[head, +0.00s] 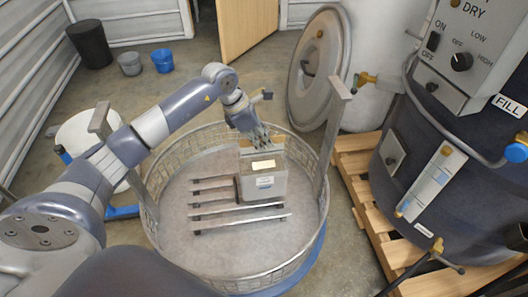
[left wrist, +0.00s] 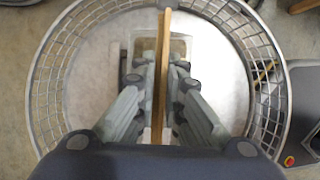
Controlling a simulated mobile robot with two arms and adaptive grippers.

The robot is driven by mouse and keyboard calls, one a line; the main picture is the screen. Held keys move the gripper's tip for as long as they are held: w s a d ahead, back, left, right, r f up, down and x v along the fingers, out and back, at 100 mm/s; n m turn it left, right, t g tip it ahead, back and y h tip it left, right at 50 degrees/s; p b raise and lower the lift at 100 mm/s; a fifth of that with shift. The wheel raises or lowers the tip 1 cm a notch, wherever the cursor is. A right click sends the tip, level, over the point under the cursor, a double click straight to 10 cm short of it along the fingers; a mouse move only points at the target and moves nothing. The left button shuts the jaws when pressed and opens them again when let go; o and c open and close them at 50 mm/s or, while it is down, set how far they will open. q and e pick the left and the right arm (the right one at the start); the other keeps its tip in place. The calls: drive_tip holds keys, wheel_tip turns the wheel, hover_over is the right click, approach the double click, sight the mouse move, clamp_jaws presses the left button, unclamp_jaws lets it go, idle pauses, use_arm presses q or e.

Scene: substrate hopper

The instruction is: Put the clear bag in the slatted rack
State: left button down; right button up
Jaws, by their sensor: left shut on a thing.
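The clear bag (head: 265,184) is a pale, boxy bag with white labels and a brown upper edge. My left gripper (head: 257,137) is above it, shut on its upper edge. In the left wrist view the brown edge (left wrist: 164,50) runs between the fingers of the left gripper (left wrist: 166,68), with a see-through part of the bag behind. The slatted rack (head: 225,206) is a row of dark-ended metal bars inside the round mesh basket. The bag stands upright over the rack's right part and hides some bars. I cannot tell whether it rests between them. My right gripper is not in view.
The round mesh basket (head: 313,232) surrounds the rack, with upright metal posts (head: 334,125) at its sides. A large dark tank (head: 460,190) on a wooden pallet stands at right. A round metal lid (head: 316,70) leans behind. The basket floor is clear at the front.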

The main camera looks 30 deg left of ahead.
use_arm(q)
drive_tip(key=shift+w+a+r, duration=0.1)
drive_tip(key=shift+w+a, duration=0.15)
drive_tip(key=shift+w, duration=0.2)
drive_tip(key=shift+w+a+r, duration=0.1)
drive_tip(key=shift+w+a, duration=0.15)
drive_tip(key=shift+w, duration=0.2)
drive_tip(key=shift+f+b, duration=0.55)
drive_tip(key=shift+f, duration=1.35)
drive_tip(key=c, duration=1.7)
unclamp_jaws()
drive_tip(key=shift+s+f, duration=0.15)
